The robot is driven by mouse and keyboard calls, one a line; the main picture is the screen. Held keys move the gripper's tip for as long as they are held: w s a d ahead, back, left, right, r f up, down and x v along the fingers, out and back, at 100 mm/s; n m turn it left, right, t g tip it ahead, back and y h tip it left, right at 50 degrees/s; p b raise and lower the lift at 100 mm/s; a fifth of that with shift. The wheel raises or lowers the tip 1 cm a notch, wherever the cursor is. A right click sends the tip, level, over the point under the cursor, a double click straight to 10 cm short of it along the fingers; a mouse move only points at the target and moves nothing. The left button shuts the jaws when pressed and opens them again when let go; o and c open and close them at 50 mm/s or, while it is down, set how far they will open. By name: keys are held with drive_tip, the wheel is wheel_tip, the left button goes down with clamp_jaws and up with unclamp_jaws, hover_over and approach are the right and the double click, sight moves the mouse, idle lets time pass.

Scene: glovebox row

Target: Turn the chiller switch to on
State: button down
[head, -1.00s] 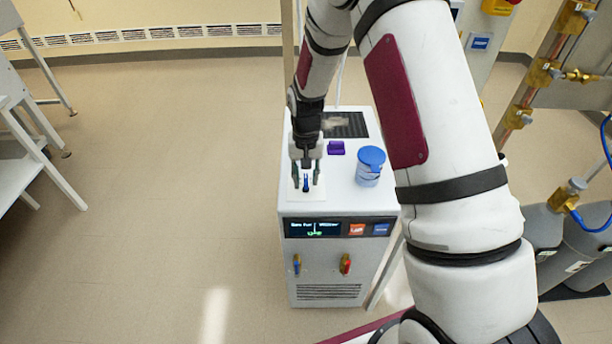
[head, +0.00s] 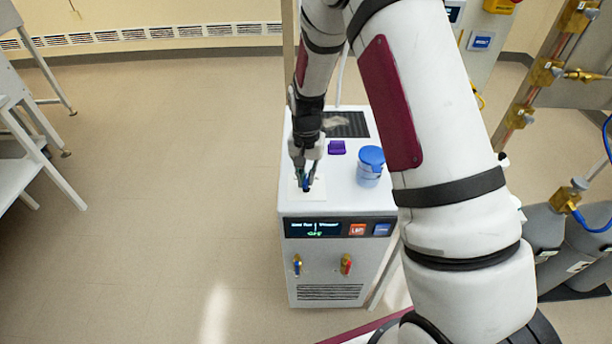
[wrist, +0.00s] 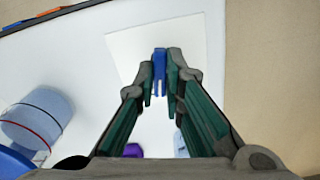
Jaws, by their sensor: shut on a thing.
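The chiller is a white cabinet (head: 335,262) with a dark display strip on its upper front. On its top, near the left edge, a blue switch handle (wrist: 159,66) stands on a white square plate (wrist: 125,48). My gripper (head: 307,186) points down over that plate. In the wrist view my gripper (wrist: 160,75) has its two fingertips closed on either side of the blue handle. The fingers hide most of the handle in the head view.
A blue-lidded jar (head: 370,166) and a small purple block (head: 337,147) stand on the chiller top, right of my gripper. A dark grille (head: 345,124) lies behind. Gas cylinders (head: 577,245) stand at the right.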

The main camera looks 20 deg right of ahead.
sight(306, 180)
drive_tip(key=shift+m, duration=1.8)
drive_tip(key=c, duration=1.7)
unclamp_jaws()
drive_tip(key=shift+r, duration=0.1)
wheel_tip(306, 180, up, 12)
drive_tip(key=shift+f, duration=0.1)
